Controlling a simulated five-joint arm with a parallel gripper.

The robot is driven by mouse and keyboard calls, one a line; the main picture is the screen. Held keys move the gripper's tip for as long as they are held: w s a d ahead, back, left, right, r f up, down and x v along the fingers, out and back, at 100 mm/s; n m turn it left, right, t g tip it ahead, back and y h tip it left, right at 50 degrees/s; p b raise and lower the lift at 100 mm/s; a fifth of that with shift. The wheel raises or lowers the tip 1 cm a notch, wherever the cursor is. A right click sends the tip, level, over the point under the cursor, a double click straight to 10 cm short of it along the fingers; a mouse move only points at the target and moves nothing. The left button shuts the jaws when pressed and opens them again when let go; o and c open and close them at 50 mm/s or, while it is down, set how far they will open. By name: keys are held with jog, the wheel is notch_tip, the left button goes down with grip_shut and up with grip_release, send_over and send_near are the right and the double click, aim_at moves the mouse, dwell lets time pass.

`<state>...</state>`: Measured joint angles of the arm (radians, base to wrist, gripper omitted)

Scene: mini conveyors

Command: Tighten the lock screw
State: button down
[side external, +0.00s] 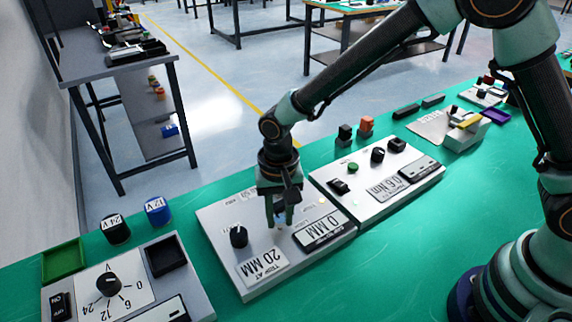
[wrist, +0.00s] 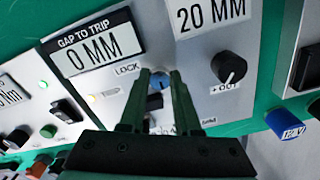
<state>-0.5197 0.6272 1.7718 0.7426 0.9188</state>
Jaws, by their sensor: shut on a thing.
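The lock screw (wrist: 157,82) is a small bluish-grey head on the light grey panel (wrist: 205,75), beside the printed word LOCK. My gripper (wrist: 158,78) points down at the panel, its two green fingers closed on either side of the screw head. In the side external view, my gripper (side external: 277,222) stands over the same panel (side external: 222,222), and the fingers mostly hide the screw there. The screw's slot and how far it is turned cannot be made out.
A black knob (wrist: 229,67) marked OUT stands close to the fingers. The GAP TO TRIP display (wrist: 91,49) reads 0 MM, and a plate (side external: 262,268) reads 20 MM. A second panel (side external: 352,197) with knobs adjoins. A dial panel (side external: 72,290) stands lower left.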

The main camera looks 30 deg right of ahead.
aim_at(280, 218)
dwell(0.4)
jog(key=c, duration=0.6)
grip_release()
notch_tip(280, 218, up, 12)
jog(key=shift+r, duration=0.1)
